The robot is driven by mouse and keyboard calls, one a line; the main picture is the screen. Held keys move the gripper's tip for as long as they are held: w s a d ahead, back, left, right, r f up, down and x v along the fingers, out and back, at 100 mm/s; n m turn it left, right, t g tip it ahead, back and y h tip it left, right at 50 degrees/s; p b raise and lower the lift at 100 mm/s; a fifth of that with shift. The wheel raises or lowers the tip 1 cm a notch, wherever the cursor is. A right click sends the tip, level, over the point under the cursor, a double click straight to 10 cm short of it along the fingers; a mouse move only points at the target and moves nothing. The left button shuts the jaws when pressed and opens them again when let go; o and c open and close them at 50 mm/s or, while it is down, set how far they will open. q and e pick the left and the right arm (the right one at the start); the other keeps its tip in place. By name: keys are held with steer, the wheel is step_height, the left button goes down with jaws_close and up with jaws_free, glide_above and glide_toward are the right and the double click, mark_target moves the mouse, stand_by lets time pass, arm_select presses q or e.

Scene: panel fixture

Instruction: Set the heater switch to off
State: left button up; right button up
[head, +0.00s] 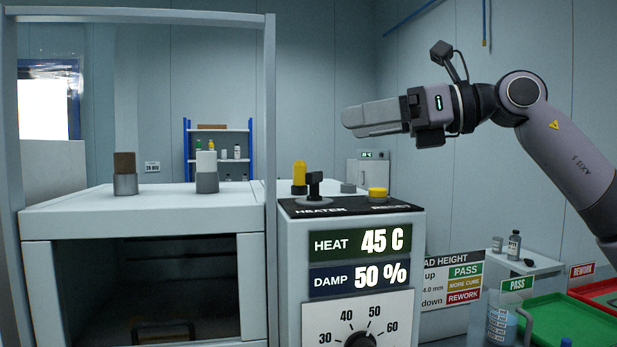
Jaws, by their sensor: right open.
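The heater switch (314,187) is a black lever on a round base, on the dark top panel of the white control box, behind the label HEATER. Its lever stands up; I cannot tell which setting it is at. My right gripper (352,117) is in the air above and to the right of the switch, fingers pointing left, apart from everything. It is open and empty, seen from the side so its fingers overlap. My left gripper is not in view.
A yellow button (378,193) sits by the RESET label, right of the switch. A yellow-topped part (299,174) stands just behind the switch. The display (360,242) reads 45 C heat, above a dial (360,340). A white chamber (150,215) stands left, behind a grey frame post (270,150).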

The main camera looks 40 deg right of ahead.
mark_target(315, 172)
steer(key=f+h, duration=0.1)
steer(key=f+g+h, duration=0.1)
steer(key=w+f, duration=0.1)
steer(key=f, duration=0.1)
steer(key=shift+d+g+h, duration=0.3)
steer(key=shift+d+h, duration=0.05)
steer(key=shift+h, duration=0.05)
steer(key=shift+w+a+f, duration=0.15)
steer(key=shift+w+f, duration=0.1)
steer(key=shift+w, duration=0.25)
arm_select(q)
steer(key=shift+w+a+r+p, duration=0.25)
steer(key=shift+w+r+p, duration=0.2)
steer(key=shift+p, duration=0.45)
arm_select(e)
steer(key=shift+x, duration=3)
steer(key=shift+s, duration=0.1)
steer(key=c, duration=1.1)
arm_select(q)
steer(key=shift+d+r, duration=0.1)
arm_select(e)
steer(key=shift+o, duration=0.2)
